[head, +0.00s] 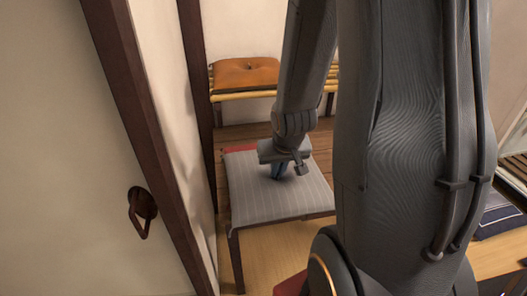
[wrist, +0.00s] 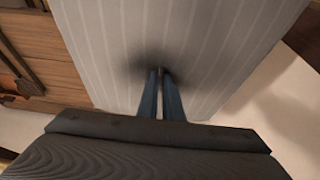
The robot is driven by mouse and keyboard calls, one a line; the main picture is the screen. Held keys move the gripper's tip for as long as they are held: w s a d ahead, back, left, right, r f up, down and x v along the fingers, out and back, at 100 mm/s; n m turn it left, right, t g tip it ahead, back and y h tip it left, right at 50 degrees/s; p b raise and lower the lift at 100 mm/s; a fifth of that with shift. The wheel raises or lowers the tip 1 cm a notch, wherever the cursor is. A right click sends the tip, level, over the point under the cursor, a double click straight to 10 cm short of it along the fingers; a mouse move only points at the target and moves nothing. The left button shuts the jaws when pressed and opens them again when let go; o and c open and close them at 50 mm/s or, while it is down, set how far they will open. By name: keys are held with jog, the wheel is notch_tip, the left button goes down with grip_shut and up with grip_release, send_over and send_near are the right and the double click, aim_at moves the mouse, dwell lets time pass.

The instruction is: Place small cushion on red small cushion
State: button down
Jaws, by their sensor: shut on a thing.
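A grey striped cushion (head: 262,200) lies flat over a low dark-legged stool in the head view. It also fills the upper middle of the wrist view (wrist: 110,40). A strip of red (head: 240,149) shows at its far left edge; I cannot tell how much red cushion lies beneath the grey one. My gripper (head: 279,172) points down at the middle of the grey cushion. In the wrist view, its blue fingers (wrist: 161,85) are close together and shut on the cushion's fabric. The pinched spot itself is dark and shadowed.
An orange cushion (head: 246,73) sits on a slatted bench (head: 240,95) behind. A wall and dark post (head: 150,130) stand close on the left. A dark blue cushion (head: 497,216) lies at right. Part of another red thing (head: 292,285) shows at the bottom.

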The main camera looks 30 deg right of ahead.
jog(key=shift+w+d+f+b, duration=0.1)
jog(key=shift+w+d+b, duration=0.1)
jog(key=shift+w+b, duration=0.2)
jog(key=shift+w+d+b, duration=0.2)
jog(key=shift+w+b, duration=0.05)
jog(key=shift+w, duration=0.25)
jog(key=w+d+p, duration=0.1)
jog(key=w+p, duration=0.2)
jog(key=w, duration=0.1)
jog(key=w+d+p, duration=0.1)
jog(key=w+p, duration=0.2)
jog(key=w, duration=0.1)
jog(key=w+d+p, duration=0.1)
jog(key=w+p, duration=0.3)
jog(key=shift+d+r, duration=0.25)
jog(key=shift+r, duration=0.1)
jog(key=shift+w+d+f+p, duration=0.15)
jog(key=shift+w+d+p, duration=0.05)
jog(key=shift+w+p, duration=0.65)
notch_tip(320, 180, down, 4)
jog(key=b, duration=0.4)
jog(key=shift+w+d, duration=0.1)
jog(key=shift+w, duration=0.05)
jog(key=shift+r, duration=0.2)
jog(key=shift+f, duration=0.15)
